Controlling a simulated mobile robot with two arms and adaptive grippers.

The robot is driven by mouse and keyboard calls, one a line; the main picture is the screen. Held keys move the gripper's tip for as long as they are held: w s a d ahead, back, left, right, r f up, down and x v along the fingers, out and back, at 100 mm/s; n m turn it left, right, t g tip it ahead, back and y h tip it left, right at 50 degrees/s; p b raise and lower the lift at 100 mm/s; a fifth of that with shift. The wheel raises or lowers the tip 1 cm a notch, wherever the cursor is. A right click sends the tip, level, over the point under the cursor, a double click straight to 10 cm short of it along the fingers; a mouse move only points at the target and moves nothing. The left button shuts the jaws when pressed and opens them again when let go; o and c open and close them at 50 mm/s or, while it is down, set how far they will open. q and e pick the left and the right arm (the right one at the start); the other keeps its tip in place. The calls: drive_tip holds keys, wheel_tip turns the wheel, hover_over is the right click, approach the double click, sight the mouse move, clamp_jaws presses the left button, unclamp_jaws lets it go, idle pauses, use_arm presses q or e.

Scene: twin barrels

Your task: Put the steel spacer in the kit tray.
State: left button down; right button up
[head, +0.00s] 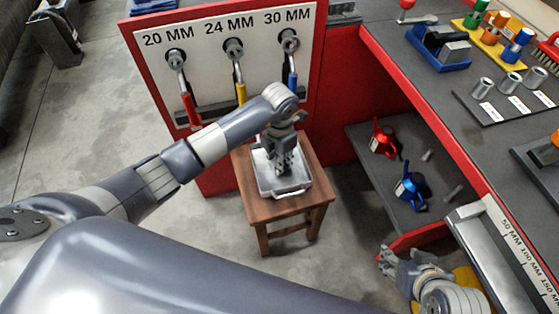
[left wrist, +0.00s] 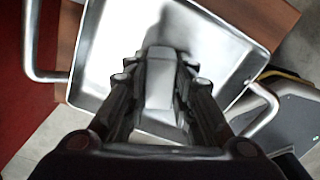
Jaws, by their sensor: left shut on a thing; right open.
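The kit tray (head: 301,187) is a shallow metal tray with bar handles, on a wooden stool. It fills the upper part of the left wrist view (left wrist: 103,50). My left gripper (head: 283,168) points down over the tray. In the left wrist view its fingers (left wrist: 160,88) are shut on a pale grey metal piece, which looks like the steel spacer (left wrist: 159,92). The piece is above or at the tray floor; contact cannot be told. In the head view the fingers hide it. My right gripper (head: 386,262) is open at lower right, beside the bench.
The wooden stool (head: 318,190) stands before a red-framed panel (head: 205,60) with several tools on hooks. The dark bench (head: 400,70) at right holds metal cylinders (head: 510,81) on a labelled plate. Red (head: 384,140) and blue (head: 411,190) items lie on its lower shelf.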

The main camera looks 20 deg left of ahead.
use_arm(q)
drive_tip(key=c, duration=1.4)
unclamp_jaws()
drive_tip(key=shift+f, duration=0.1)
drive_tip(key=shift+o, duration=0.2)
use_arm(e)
drive_tip(key=shift+w+a+r, duration=0.1)
drive_tip(key=shift+w+r, duration=0.1)
drive_tip(key=shift+w, duration=0.1)
